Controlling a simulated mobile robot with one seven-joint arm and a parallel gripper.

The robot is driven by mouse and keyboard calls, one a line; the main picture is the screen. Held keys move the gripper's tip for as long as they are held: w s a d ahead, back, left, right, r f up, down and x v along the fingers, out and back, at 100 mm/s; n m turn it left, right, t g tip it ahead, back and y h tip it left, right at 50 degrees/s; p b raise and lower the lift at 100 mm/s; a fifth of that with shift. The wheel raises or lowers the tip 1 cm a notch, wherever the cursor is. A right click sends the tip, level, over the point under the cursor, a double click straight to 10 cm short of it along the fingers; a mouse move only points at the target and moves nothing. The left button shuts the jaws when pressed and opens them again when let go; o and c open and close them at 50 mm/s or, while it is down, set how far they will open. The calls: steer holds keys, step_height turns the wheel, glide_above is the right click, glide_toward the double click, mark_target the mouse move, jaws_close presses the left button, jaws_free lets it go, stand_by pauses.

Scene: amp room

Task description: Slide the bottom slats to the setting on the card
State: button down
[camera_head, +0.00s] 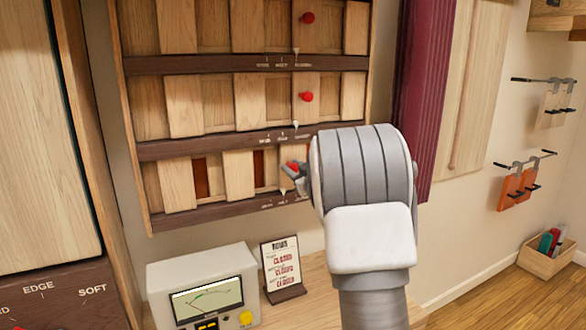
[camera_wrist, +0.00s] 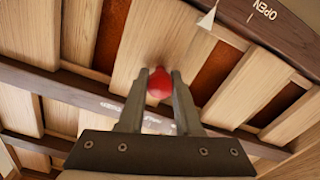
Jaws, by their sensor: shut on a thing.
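The bottom row of slats (camera_head: 239,176) hangs in the wall rack, with dark red gaps showing between its slats. My gripper (camera_head: 297,172) is shut on the red knob (camera_wrist: 160,83) of this row, one finger on each side. A slat carrying the knob fills the middle of the wrist view. A white pointer (camera_wrist: 207,18) sits near the word OPEN on the dark rail (camera_wrist: 290,30). The small card (camera_head: 281,266) stands below the rack and shows several lines; the red words seem to read CLOSED. My arm hides the rack's lower right corner.
Middle and top rows have red knobs (camera_head: 306,97) (camera_head: 308,18) and show no red gaps. A meter box (camera_head: 203,289) stands left of the card. A dark red curtain (camera_head: 428,90) hangs right of the rack, close to my arm.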

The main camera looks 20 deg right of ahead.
steer(key=d+p, duration=0.1)
steer(key=d, duration=0.3)
steer(key=shift+d, duration=0.25)
steer(key=c, duration=0.6)
jaws_free()
steer(key=shift+d, duration=0.15)
steer(key=shift+w, duration=0.1)
steer(key=s, duration=1.7)
steer(key=shift+s+d+b, duration=0.15)
steer(key=shift+s+b, duration=0.1)
steer(key=shift+b, duration=0.1)
